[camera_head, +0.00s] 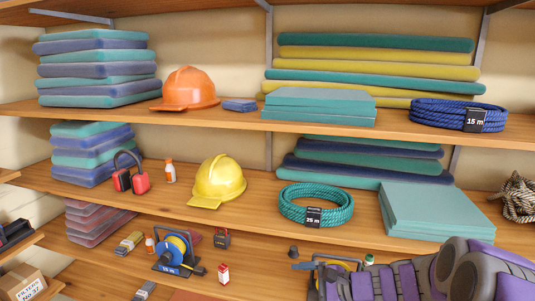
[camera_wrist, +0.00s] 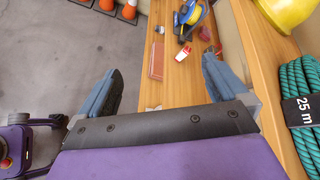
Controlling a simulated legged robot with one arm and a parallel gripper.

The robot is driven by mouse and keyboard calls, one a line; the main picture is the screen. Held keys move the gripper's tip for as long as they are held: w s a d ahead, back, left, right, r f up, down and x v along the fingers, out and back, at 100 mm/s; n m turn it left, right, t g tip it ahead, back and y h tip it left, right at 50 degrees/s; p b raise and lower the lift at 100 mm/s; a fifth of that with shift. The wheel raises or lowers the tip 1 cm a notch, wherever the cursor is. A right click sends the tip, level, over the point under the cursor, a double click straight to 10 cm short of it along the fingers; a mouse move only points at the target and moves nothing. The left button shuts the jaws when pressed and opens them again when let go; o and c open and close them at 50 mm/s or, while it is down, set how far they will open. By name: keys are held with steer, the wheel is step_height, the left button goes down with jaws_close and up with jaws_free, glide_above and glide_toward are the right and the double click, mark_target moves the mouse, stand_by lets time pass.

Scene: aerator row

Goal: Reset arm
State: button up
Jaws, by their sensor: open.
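My gripper (camera_wrist: 160,66) shows in the wrist view with its two blue-grey fingers spread wide apart. Nothing is held between them. The fingers point away over the floor and the edge of a wooden shelf (camera_wrist: 183,92). My purple and grey arm (camera_head: 425,275) fills the lower right of the head view, in front of the lower shelves.
Shelves hold an orange helmet (camera_head: 187,88), a yellow helmet (camera_head: 218,181), a blue rope coil (camera_head: 440,112), a green rope coil (camera_head: 290,207) and a cable reel (camera_head: 174,250). In the wrist view, the green coil (camera_wrist: 308,143) is close at right; open floor (camera_wrist: 60,70) lies left.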

steer(key=s+a+r+n+g+h, duration=0.1)
steer(key=s+a+n+g+h, duration=0.2)
steer(key=s, duration=0.6)
steer(key=s+a+n+g, duration=0.3)
steer(key=s+n, duration=0.2)
steer(key=s, duration=0.5)
steer(key=s+d+n+h, duration=0.3)
steer(key=s+d+h, duration=0.1)
steer(key=s, duration=0.4)
steer(key=s+d+n+g+h, duration=0.1)
steer(key=s+d+n+h, duration=0.2)
steer(key=s+d, duration=0.4)
steer(key=shift+s+d+n+h, duration=0.25)
steer(key=shift+s+n+h, duration=0.15)
steer(key=shift+s+h, duration=0.35)
